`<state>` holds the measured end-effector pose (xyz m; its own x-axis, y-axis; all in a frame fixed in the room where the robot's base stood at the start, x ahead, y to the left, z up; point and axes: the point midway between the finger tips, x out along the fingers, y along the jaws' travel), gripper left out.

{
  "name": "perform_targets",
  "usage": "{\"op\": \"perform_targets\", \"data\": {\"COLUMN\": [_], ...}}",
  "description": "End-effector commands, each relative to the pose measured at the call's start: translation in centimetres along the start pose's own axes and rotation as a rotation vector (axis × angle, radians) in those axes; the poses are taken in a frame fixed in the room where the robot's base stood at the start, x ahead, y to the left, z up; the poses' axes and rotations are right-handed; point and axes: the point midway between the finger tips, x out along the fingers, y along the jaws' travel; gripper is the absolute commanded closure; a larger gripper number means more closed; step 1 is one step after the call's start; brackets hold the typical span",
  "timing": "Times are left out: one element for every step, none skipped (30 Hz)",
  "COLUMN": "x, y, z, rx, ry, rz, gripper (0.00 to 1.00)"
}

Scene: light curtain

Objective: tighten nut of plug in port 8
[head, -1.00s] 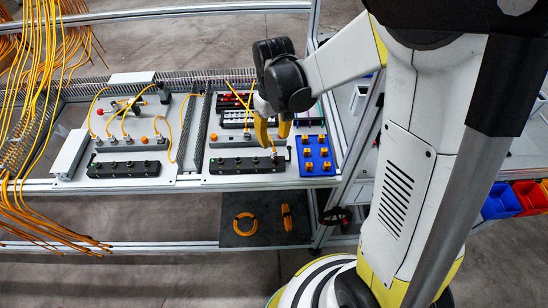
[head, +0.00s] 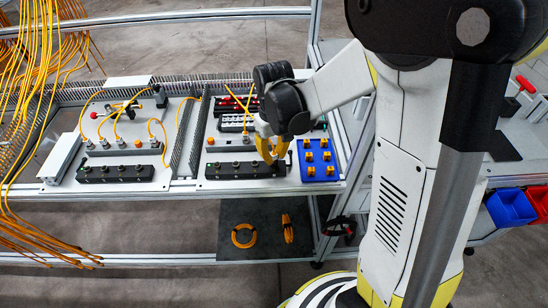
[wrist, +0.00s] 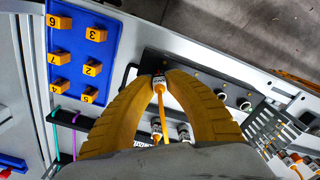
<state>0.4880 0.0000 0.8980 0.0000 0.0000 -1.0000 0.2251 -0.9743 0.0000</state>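My gripper (head: 271,160) is low over the right end of the right black port block (head: 240,171). The wrist view shows its two yellow fingers (wrist: 160,76) arching in from both sides, with their tips against the pale nut of a plug (wrist: 158,84). The plug sits at the end port of the block (wrist: 205,77), and its orange cable (wrist: 165,118) runs back between the fingers. The tips look shut on the nut. In the head view the gripper hides most of the plug. I cannot read a port number.
A blue board with numbered yellow blocks (head: 332,158) stands close beside the gripper. More ports (wrist: 221,95) line the block. A second panel with a black block (head: 115,173) and cabled plugs is to the left. Yellow cables (head: 22,100) hang at far left.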

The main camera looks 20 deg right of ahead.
Motion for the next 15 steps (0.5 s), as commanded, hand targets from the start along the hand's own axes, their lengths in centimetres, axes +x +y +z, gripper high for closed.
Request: {"op": "perform_targets", "data": {"x": [0.0, 0.0, 0.0, 0.0, 0.01, 0.01, 0.01, 0.01, 0.01, 0.02, 0.02, 0.04, 0.05, 0.07, 0.1], "y": [0.0, 0.0, 0.0, 0.0, 0.0, 0.0, 0.0, 0.0, 0.01, 0.01, 0.01, 0.01, 0.01, 0.01, 0.01], "z": [0.0, 0.0, 0.0, 0.0, 0.0, 0.01, 0.01, 0.01, 0.01, 0.01, 0.01, 0.01, 0.01, 0.01, 0.02], "rx": [0.0, 0.0, 0.0, 0.0, 0.0, 0.0, 0.0, 0.0, 0.0, 0.0, 0.0, 0.0, 0.0, 0.0, 0.0], "ry": [0.0, 0.0, 0.0, 0.0, 0.0, 0.0, 0.0, 0.0, 0.0, 0.0, 0.0, 0.0, 0.0, 0.0, 0.0], "rz": [0.0, 0.0, 0.0, 0.0, 0.0, 0.0, 0.0, 0.0, 0.0, 0.0, 0.0, 0.0, 0.0, 0.0, 0.0], "gripper": [1.0, 1.0, 1.0, 1.0, 1.0, 1.0, 1.0, 1.0, 1.0, 1.0, 1.0, 1.0, 1.0, 1.0, 1.0]}}
